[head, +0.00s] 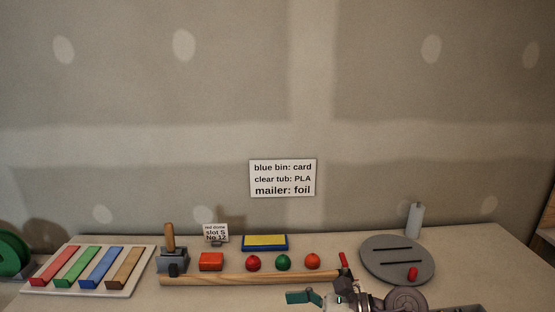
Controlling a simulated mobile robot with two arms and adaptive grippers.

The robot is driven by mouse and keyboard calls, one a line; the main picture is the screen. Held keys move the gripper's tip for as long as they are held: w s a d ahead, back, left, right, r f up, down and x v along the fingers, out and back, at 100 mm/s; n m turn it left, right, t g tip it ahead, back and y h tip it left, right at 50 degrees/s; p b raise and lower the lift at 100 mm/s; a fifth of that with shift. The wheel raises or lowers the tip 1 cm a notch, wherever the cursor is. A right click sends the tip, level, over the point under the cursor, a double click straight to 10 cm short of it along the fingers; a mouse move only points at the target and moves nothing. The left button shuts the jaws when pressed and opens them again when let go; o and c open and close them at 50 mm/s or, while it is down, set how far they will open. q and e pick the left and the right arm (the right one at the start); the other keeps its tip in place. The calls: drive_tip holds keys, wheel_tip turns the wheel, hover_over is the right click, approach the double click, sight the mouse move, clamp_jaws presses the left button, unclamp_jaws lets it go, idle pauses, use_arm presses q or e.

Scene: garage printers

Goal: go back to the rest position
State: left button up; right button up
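My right gripper (322,280) is at the bottom of the head view, right of the middle, in front of the worktable (480,262). Its arm comes in from the lower right. Its two fingers look spread wide, one ending in a red tip and the other in a teal-green tip. I see nothing between them. The upper finger overlaps the right end of a wooden bar in the picture; I cannot tell whether they touch. My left gripper is not in view.
On the table stand a white tray (148,256) with coloured bars, a stamp-like tool (171,260), an orange block (211,261), a blue-yellow pad (265,242), several balls behind the wooden bar (230,279), and a grey disc (385,250). A sign (283,178) hangs on the wall.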

wheel_tip(320, 180, up, 7)
drive_tip(key=m+t+y, duration=0.4)
drive_tip(key=m+t, duration=0.2)
drive_tip(key=m, duration=0.2)
drive_tip(key=w+d+r+m+t+h, duration=0.1)
drive_tip(key=w+d+m+t+h, duration=0.35)
drive_tip(key=m+t, duration=0.75)
drive_tip(key=s+d+f+m+g+h, duration=0.3)
drive_tip(key=d+f+m+h, duration=0.45)
drive_tip(key=m, duration=0.35)
drive_tip(key=s+d+f+m+g+h, duration=0.3)
drive_tip(key=d+f+m+h, duration=0.45)
drive_tip(key=m, duration=0.25)
drive_tip(key=s+a+f+m+g, duration=0.1)
drive_tip(key=s+f+m+g, duration=0.2)
drive_tip(key=s+f+g, duration=0.6)
drive_tip(key=s+f+m+g, duration=0.2)
drive_tip(key=s+f+m, duration=0.25)
drive_tip(key=s, duration=0.75)
wheel_tip(320, 180, down, 25)
drive_tip(key=n+g, duration=0.1)
drive_tip(key=s+d+f+g, duration=0.1)
drive_tip(key=s+d+f, duration=0.1)
drive_tip(key=s+f, duration=1.5)
drive_tip(key=shift+s+d+f, duration=0.3)
drive_tip(key=shift+s+d, duration=0.05)
drive_tip(key=shift+s, duration=0.15)
